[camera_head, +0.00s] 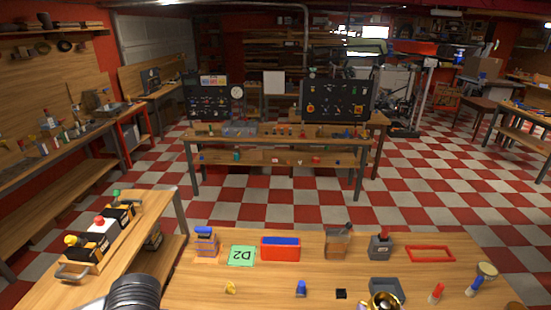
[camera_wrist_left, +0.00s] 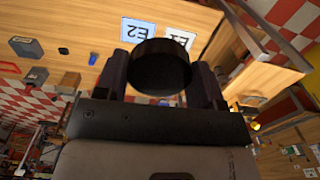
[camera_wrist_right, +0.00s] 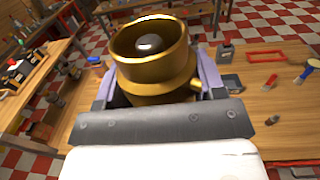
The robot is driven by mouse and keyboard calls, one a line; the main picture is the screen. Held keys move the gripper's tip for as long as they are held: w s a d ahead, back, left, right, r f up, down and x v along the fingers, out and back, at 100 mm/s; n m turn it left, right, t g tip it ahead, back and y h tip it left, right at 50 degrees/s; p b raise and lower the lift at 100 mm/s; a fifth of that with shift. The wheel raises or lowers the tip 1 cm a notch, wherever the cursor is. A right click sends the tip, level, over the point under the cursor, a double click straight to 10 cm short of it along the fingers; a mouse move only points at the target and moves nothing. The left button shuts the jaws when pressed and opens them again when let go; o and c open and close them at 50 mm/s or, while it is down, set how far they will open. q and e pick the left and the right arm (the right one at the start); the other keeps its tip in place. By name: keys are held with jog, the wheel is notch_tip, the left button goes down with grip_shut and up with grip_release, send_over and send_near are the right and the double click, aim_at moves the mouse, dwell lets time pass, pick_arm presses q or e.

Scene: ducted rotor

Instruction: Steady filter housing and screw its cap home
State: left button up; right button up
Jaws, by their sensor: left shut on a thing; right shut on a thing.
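The filter housing is a brass, open-topped cup (camera_wrist_right: 152,50) with a short side spout; a dark rounded part shows inside it. My right gripper (camera_wrist_right: 158,82) is shut on the housing, one finger on each side. The housing also shows at the bottom edge of the head view (camera_head: 383,301), mouth up, above the near bench. The cap appears to be the black round disc (camera_wrist_left: 160,68) in the left wrist view. My left gripper (camera_wrist_left: 160,82) is shut on it, a finger on each side. The cap is apart from the housing; its underside thread cannot be made out.
A tool caddy (camera_head: 100,240) stands on the left bench. Open floor lies beyond.

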pick_arm(q)
jog(key=r+p, duration=0.2)
jog(key=s+r+p, duration=0.1)
jog(key=r+p, duration=0.1)
jog(key=r, duration=0.1)
jog(key=s+r+p, duration=0.1)
jog(key=r+p, duration=0.2)
jog(key=shift+s, duration=0.25)
pick_arm(e)
notch_tip(320, 180, up, 9)
jog(key=shift+f, duration=0.15)
jog(key=shift+f, duration=0.1)
jog(key=a+f+n+g+y, duration=0.4)
jog(key=a+f+n+y, duration=0.4)
jog(key=a, duration=0.6)
notch_tip(320, 180, down, 3)
jog(key=s+y, duration=0.1)
jog(key=y, duration=0.2)
jog(key=shift+a+r+y, duration=0.15)
jog(key=shift+a+y, duration=0.15)
jog(key=shift+a, duration=0.05)
